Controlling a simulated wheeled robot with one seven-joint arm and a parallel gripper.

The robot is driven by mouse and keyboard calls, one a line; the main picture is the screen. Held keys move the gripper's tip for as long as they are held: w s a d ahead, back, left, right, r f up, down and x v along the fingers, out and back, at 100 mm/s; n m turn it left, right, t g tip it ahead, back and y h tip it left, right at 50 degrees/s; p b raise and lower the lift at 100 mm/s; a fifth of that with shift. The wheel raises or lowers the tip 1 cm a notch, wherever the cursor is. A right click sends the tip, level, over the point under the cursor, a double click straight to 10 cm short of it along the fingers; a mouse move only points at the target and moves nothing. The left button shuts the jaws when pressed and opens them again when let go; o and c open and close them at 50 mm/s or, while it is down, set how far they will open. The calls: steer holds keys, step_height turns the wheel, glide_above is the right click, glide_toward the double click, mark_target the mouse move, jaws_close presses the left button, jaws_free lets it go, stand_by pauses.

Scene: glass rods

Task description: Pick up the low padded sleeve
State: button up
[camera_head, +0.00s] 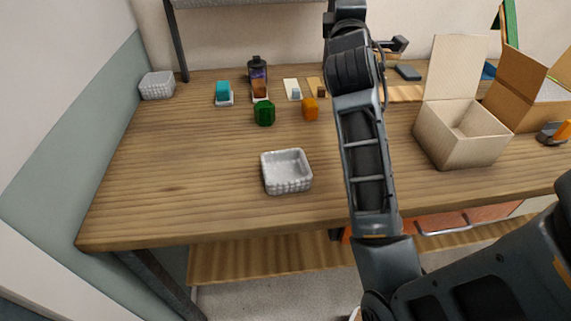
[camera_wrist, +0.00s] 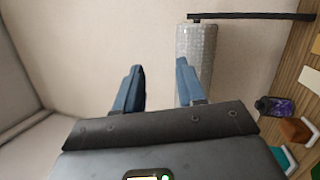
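A pale grey quilted, open-topped holder (camera_head: 287,185) sits near the front middle of the wooden table, left of my arm. A similar pale grey quilted holder (camera_head: 157,87) stands at the back left corner. Both look like padded sleeves; I cannot tell from their height which is the low one. My gripper (camera_wrist: 160,85) shows in the wrist view with its two blue fingers apart and nothing between them. It faces the wall and shelf, away from both holders. Neither holder shows in the wrist view.
A grey shelf (camera_wrist: 197,60) stands above the table's back. Along the back are a dark bottle (camera_head: 258,69), a teal block (camera_head: 222,88), a green jar (camera_head: 264,113) and an orange block (camera_head: 310,108). An open cardboard box (camera_head: 458,145) is at right. The table's left front is clear.

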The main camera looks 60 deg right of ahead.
steer(key=s+d+r+m+g, duration=0.1)
steer(key=s+d+m+g, duration=0.2)
steer(key=d+g, duration=0.15)
steer(key=n+g+y+p, duration=0.2)
steer(key=n+g+y, duration=0.3)
steer(key=y, duration=1.4)
glide_above(281, 151)
steer(key=shift+t, duration=0.25)
steer(key=f, duration=1.9)
steer(key=shift+s+d+f, duration=0.15)
steer(key=shift+s+d, duration=0.05)
steer(key=shift+d, duration=0.1)
steer(key=shift+a+f+n, duration=0.1)
steer(key=shift+f+n, duration=0.2)
steer(key=shift+w+a+f+p, duration=0.1)
steer(key=shift+f+p, duration=0.1)
steer(key=shift+f, duration=1.6)
steer(key=shift+w+a+f+p, duration=0.1)
steer(key=shift+f+p, duration=0.1)
steer(key=shift+f, duration=1.55)
steer(key=shift+d, duration=0.1)
steer(key=shift+c, duration=0.3)
jaws_close()
